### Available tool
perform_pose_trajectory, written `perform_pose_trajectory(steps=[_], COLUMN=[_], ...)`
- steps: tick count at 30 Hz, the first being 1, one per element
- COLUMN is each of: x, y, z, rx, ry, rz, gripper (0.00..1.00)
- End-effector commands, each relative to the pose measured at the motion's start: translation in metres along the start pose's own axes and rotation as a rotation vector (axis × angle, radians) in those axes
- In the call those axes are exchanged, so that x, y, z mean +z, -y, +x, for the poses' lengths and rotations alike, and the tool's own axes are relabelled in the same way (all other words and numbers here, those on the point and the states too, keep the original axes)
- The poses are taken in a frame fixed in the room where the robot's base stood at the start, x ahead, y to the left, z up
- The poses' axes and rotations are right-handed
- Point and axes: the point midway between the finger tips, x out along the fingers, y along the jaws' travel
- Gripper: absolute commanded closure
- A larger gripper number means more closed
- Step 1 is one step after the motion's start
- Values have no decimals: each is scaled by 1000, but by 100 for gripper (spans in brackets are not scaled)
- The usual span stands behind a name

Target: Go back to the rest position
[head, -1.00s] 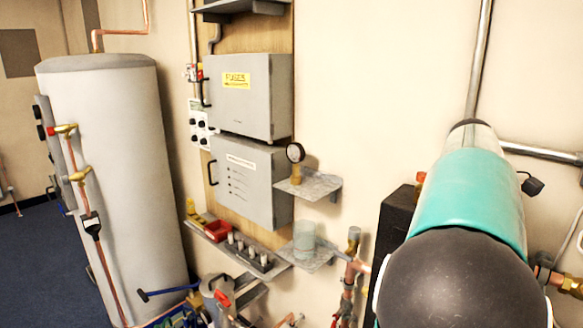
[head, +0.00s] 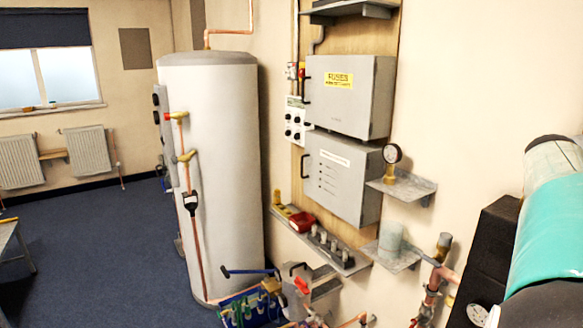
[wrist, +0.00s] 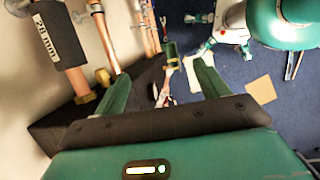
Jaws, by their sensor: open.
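My gripper (wrist: 160,72) shows in the wrist view with its two green fingers spread wide apart. It is open, and I see nothing held between the fingers. Beyond the fingertips are a small dark green cylinder and blue floor. Part of my own teal arm fills the right edge of the head view. The gripper itself is out of sight there.
A white tank (head: 212,170) stands left of the grey fuse box (head: 350,95). Small shelves hold a gauge (head: 392,158) and a clear beaker (head: 390,238). A labelled copper pipe (wrist: 62,40) runs close to the gripper's left. Blue carpet (head: 95,235) lies open at left.

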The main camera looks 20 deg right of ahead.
Motion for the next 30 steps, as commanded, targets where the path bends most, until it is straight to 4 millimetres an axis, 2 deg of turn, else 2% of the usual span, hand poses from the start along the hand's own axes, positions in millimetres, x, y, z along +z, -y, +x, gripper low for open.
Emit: perform_pose_trajectory(steps=[5, 8, 11, 12, 16, 21, 24, 27, 30], x=[-49, -82, -118, -133, -169, -190, -191, -191, -191], y=[38, 72, 120, 144, 226, 328, 367, 388, 395], z=[-10, -16, -21, -23, -22, -7, 5, 13, 16], rx=[58, 87, 108, 112, 95, 21, -28, -61, -74], ry=[-103, -182, -286, -334, -487, -656, -718, -751, -761], rz=[19, 36, 59, 69, 109, 168, 202, 224, 236], gripper=[26, 26, 26, 26, 26, 26, 26, 26, 26])
